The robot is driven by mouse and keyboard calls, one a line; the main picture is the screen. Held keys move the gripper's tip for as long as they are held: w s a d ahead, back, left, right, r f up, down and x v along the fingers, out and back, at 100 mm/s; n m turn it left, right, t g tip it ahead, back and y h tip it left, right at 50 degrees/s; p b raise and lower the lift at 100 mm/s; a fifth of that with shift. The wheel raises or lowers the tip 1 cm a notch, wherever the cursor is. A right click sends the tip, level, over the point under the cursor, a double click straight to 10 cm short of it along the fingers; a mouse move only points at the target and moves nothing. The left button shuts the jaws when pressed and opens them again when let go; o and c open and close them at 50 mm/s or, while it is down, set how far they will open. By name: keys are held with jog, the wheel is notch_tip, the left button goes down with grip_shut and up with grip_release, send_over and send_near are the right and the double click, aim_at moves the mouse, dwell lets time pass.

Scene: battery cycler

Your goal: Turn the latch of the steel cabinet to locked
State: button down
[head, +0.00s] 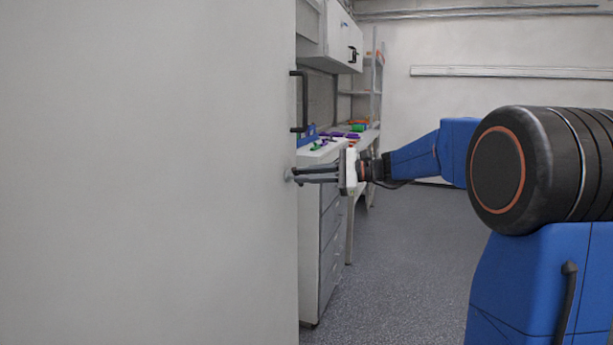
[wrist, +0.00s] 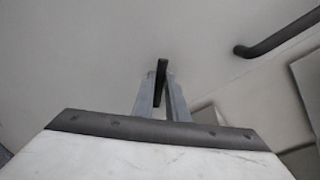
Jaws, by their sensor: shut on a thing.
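The steel cabinet (head: 150,180) shows as a large pale panel filling the left of the head view. In the wrist view my gripper (wrist: 161,92) is shut on the dark latch lever (wrist: 161,72), which stands between the two grey fingers, lengthwise up the picture. Part of the lever is hidden by the fingers. I cannot tell whether the latch is locked.
The bar handle also shows at upper right in the wrist view (wrist: 280,38), apart from the fingers. Behind the cabinet edge stand a white bench with drawers (head: 332,235), colored items on top, and a wall cupboard (head: 340,40). The grey floor (head: 410,270) is clear.

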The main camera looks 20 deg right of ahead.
jog(key=n, duration=0.2)
jog(key=n+t+h, duration=0.1)
jog(key=n, duration=0.4)
jog(key=shift+s+a+f+n+t+h, duration=0.25)
jog(key=shift+s+f+n+t+h, duration=0.05)
jog(key=shift+f+n, duration=0.1)
dwell(0.3)
jog(key=c, duration=1.8)
grip_release()
jog(key=shift+o, duration=0.2)
jog(key=shift+r, duration=0.1)
jog(key=v, duration=1.7)
jog(key=shift+s+d, duration=0.15)
